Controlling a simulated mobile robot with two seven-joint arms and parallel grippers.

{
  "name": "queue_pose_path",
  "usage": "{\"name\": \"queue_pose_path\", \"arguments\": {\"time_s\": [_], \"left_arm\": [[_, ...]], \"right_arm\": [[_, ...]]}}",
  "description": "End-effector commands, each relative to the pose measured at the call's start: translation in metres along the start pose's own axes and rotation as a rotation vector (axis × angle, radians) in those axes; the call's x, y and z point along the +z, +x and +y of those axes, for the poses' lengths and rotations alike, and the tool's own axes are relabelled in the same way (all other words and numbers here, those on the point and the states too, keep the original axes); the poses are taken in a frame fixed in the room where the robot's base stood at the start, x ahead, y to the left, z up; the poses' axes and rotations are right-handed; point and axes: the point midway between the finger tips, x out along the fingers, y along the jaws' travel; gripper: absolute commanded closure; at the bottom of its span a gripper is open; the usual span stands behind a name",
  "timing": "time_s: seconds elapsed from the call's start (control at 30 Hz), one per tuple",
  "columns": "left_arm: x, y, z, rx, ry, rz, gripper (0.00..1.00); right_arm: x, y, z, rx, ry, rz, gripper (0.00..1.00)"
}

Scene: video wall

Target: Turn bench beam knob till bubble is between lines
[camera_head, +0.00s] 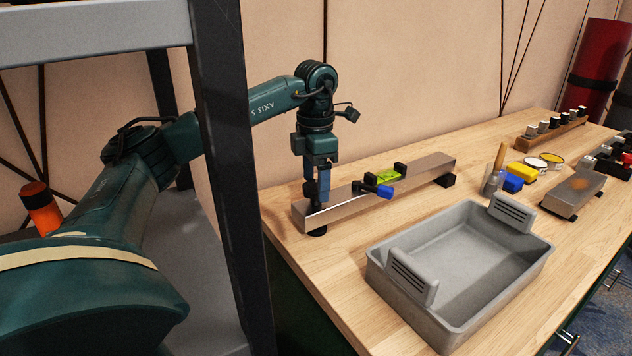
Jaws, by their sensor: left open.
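The bench beam (414,178) is a long grey bar lying on the wooden bench on dark feet. A yellow-green bubble vial (388,176) sits on its top between two black blocks. The bubble and its lines are too small to read. A blue knob (385,191) sticks out at the front of the beam near the vial. My left gripper (317,196) points down over the beam's left end, left of the blue knob. It is open, and I see nothing held in it. Whether its fingers touch the beam cannot be told. My right gripper is not in view.
A grey tray (455,325) with raised end grips stands in front of the beam. A yellow and blue block (514,180), round tins and a metal block (573,192) lie to the right. A dark shelf post (228,150) stands before my left arm.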

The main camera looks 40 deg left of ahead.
Motion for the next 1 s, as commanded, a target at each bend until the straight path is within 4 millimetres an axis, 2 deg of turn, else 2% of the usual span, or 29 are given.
{"name": "queue_pose_path", "arguments": {"time_s": [0.33,0.87,1.0], "left_arm": [[0.0,0.0041,-0.0001,0.0,0.0,0.0,0.3],[0.0002,0.0039,-0.0003,-0.001,0.001,0.0,0.73],[0.0002,0.0035,-0.0004,-0.001,0.005,0.0,0.74]], "right_arm": [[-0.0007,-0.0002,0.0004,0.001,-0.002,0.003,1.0],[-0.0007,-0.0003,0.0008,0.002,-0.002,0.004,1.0],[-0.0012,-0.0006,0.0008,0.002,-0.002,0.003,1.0]]}}
